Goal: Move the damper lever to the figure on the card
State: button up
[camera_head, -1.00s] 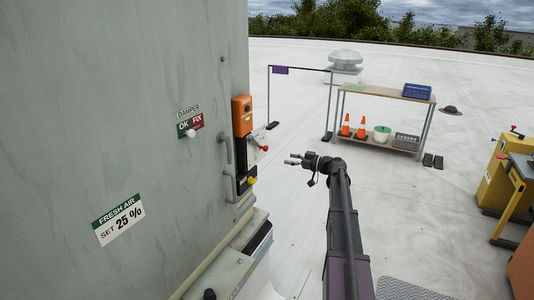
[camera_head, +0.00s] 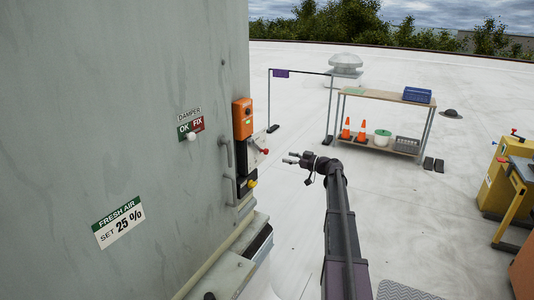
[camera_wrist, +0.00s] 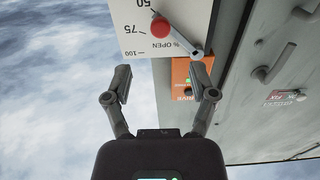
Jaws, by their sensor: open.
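The fresh air card (camera_head: 118,222) on the cooler's side wall reads "SET 25 %". In the wrist view, turned upside down, the damper scale plate (camera_wrist: 137,45) shows 50, 75 and 100 with "% OPEN". The damper lever is a grey bar (camera_wrist: 187,46) with a red knob (camera_wrist: 161,27), the knob lying near the 50 to 75 part of the scale. It shows in the head view as a small red knob (camera_head: 265,151). My gripper (camera_wrist: 163,82) is open and empty, a little apart from the lever. It also shows in the head view (camera_head: 288,157), to the right of the lever.
An orange drive box (camera_head: 242,119) is beside the scale plate. An OK/FIX damper sign (camera_head: 190,128) and a door handle (camera_head: 226,153) are on the wall. A shelf (camera_head: 385,96) with cones stands behind; the roof between is clear.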

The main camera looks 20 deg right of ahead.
aim_at(266, 152)
jog(key=x, duration=1)
jog(key=shift+w+a, duration=0.25)
jog(key=shift+w, duration=0.05)
jog(key=shift+a, duration=0.1)
grip_shut()
